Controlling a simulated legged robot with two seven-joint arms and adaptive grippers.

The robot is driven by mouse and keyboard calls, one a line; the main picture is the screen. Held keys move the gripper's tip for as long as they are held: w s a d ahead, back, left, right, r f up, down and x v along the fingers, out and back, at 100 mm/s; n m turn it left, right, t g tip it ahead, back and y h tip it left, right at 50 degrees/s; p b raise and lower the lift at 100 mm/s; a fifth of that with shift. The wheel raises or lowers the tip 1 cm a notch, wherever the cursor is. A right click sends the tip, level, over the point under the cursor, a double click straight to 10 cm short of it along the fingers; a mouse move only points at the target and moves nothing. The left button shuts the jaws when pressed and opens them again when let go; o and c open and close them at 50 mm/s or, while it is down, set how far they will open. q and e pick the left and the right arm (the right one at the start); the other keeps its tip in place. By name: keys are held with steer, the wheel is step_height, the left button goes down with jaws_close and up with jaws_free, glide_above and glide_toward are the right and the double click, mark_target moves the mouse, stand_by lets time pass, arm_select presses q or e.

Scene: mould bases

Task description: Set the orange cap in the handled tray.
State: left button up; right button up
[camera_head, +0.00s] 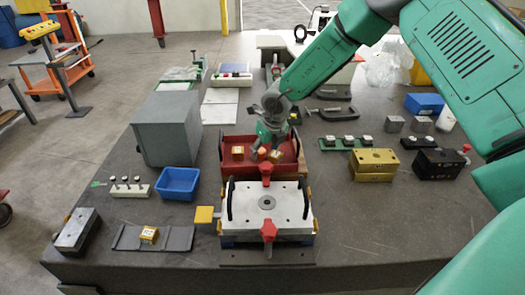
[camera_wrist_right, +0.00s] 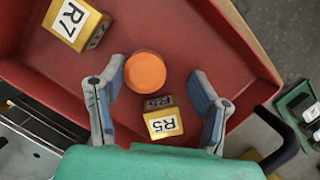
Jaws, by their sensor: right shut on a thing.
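The handled tray is the red open tray (camera_head: 240,171) with dark handles, in the middle of the bench. Its red floor fills much of the right wrist view (camera_wrist_right: 225,55). My right gripper (camera_head: 265,150) reaches down into it from above. In the wrist view its two grey fingers (camera_wrist_right: 160,80) stand apart, with the orange cap (camera_wrist_right: 145,70) between the tips, against the left one. Contact with the right finger is not clear. The cap also shows in the head view (camera_head: 262,153) under the gripper. Its height above the floor is unclear. My left gripper is not in view.
Two yellow blocks lie in the tray: R7 (camera_wrist_right: 75,22) and R5 (camera_wrist_right: 162,122), the latter below the fingers. A steel mould plate (camera_head: 290,213) with red knobs stands in front. A blue bin (camera_head: 178,183) and grey box (camera_head: 165,130) are left, a gold block (camera_head: 374,165) right.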

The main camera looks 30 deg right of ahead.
steer(key=shift+s+d+f, duration=0.15)
steer(key=shift+d+f, duration=0.05)
steer(key=shift+d, duration=0.3)
steer(key=shift+s+d+f, duration=0.1)
steer(key=shift+d+f, duration=0.1)
steer(key=shift+d, duration=0.25)
steer(key=shift+d+r, duration=0.1)
steer(key=shift+r, duration=0.1)
steer(key=v, duration=0.3)
steer(key=a+v, duration=0.1)
steer(key=v, duration=0.7)
steer(key=shift+w+a+r, duration=0.25)
steer(key=shift+r, duration=0.05)
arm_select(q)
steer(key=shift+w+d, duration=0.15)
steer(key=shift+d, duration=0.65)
arm_select(e)
steer(key=shift+s+d+r, duration=0.1)
steer(key=shift+d+r, duration=0.4)
steer(key=shift+r, duration=0.1)
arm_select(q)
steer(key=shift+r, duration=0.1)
